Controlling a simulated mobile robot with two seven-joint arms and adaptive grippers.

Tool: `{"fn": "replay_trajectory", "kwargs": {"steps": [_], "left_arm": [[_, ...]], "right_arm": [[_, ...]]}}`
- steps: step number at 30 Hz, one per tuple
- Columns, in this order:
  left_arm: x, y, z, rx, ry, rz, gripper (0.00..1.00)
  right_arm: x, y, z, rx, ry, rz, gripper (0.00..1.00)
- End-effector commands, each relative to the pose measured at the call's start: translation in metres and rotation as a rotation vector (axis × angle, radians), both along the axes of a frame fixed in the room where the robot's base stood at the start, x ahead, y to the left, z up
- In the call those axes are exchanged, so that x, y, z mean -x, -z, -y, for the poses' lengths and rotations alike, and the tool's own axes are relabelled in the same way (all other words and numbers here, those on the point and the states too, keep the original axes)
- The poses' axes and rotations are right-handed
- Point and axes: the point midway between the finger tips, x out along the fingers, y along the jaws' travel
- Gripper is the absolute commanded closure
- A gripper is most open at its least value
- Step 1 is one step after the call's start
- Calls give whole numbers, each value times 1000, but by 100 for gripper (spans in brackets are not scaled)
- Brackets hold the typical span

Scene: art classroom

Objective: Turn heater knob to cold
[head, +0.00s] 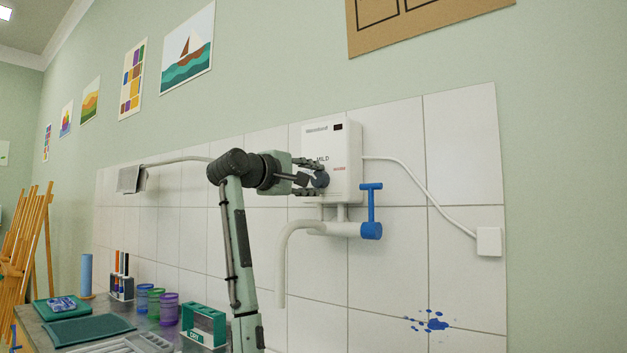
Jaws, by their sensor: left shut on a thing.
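The white heater box (347,165) is mounted on the tiled wall in the middle of the head view. Its front carries the word MILD and a small red marking to the right. The dark blue-grey heater knob (321,179) is on the lower part of the box front, partly covered by my gripper. My left gripper (314,180) comes in from the left and is shut on the knob, its fingers on either side of it. The knob's pointer cannot be made out. My right gripper is not in view.
Below the heater, a blue tap handle (371,212) and a white curved spout (284,262) stick out close under my gripper. A cable runs to a wall box (489,241) at right. The counter at lower left holds cups (168,309), a green rack (204,325) and trays.

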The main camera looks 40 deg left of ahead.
Motion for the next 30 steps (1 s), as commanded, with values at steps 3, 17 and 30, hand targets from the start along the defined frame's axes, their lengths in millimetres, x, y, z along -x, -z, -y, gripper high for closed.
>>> {"fn": "replay_trajectory", "kwargs": {"steps": [3,17,30], "left_arm": [[0,0,1,86,2,9,94],[0,0,0,258,0,27,94],[0,0,0,270,0,28,93]], "right_arm": [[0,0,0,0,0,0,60],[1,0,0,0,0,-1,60],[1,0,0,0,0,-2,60]]}}
